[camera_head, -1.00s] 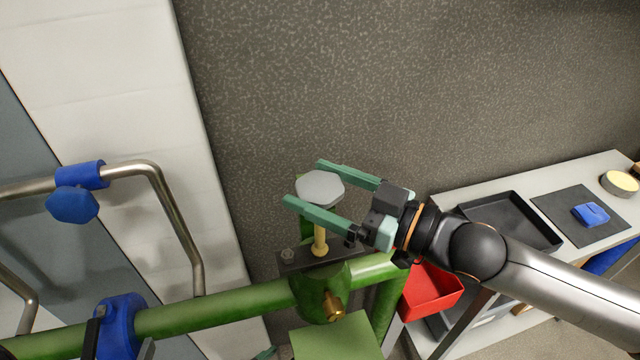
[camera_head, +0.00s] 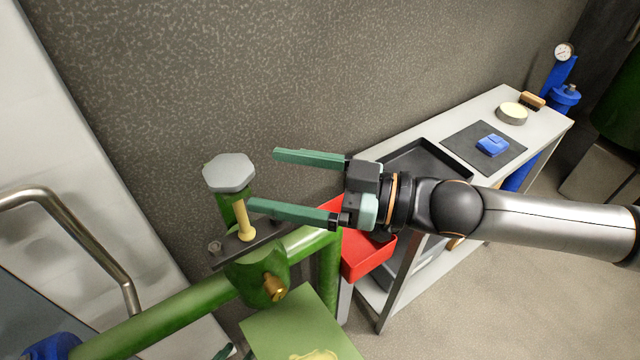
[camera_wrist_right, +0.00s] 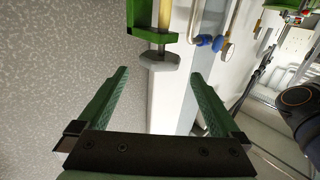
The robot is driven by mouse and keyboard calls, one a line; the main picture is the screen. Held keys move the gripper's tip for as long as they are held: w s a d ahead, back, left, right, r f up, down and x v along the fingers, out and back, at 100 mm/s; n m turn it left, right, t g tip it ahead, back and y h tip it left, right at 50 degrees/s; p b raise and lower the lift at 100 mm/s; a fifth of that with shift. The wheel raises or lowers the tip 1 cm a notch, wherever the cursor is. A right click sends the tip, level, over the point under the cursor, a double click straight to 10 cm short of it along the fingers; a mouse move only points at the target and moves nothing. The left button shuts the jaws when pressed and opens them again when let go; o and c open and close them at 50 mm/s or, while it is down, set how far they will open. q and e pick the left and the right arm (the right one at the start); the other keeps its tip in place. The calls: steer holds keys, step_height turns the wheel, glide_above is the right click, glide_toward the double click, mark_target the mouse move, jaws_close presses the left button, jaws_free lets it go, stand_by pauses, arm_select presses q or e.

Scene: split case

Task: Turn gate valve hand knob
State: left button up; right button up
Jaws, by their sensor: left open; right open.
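The grey, many-sided hand knob (camera_head: 229,172) sits on top of a yellow stem (camera_head: 243,220) on the green gate valve (camera_head: 258,272). My right gripper (camera_head: 263,181) is open and empty just right of the knob, its teal fingers pointing towards it. In the right wrist view the knob (camera_wrist_right: 160,60) appears beyond the open fingertips (camera_wrist_right: 160,74), roughly centred between them, with a gap. A small teal tip of my left gripper (camera_head: 224,352) shows at the bottom edge; most of it is hidden or out of frame.
A green pipe (camera_head: 150,325) runs left from the valve. A red bin (camera_head: 365,255) hangs under my right gripper, beside a bench (camera_head: 510,100) with a black tray (camera_head: 425,160). The wall is behind.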

steer(key=shift+v, duration=2.45)
